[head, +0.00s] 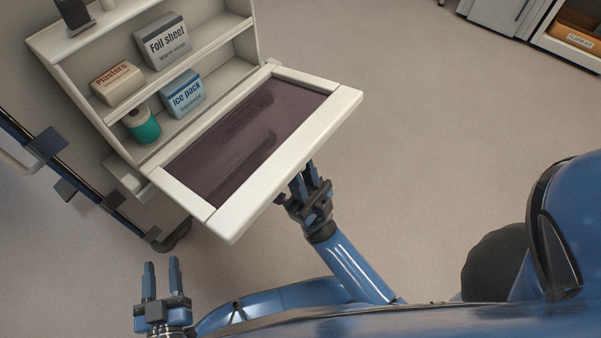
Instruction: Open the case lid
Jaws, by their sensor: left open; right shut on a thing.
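The case (76,45) is a cream cabinet with shelves at the upper left, its front open. Its lid (290,147), a cream frame with a dark tinted panel, is folded down and out, hinged along the case's lower edge. My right gripper (303,172) is at the lid's outer edge, with its fingertips partly hidden behind the frame. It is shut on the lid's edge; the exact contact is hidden. My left gripper (162,268) is open and empty at the lower left, apart from the case and lid.
On the shelves are a Plasters box (119,84), a Foil sheet box (162,42), an Ice pack box (183,94) and a teal roll (143,125). A dark rail (75,180) runs at the left. Floor (430,110) right of the lid is clear.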

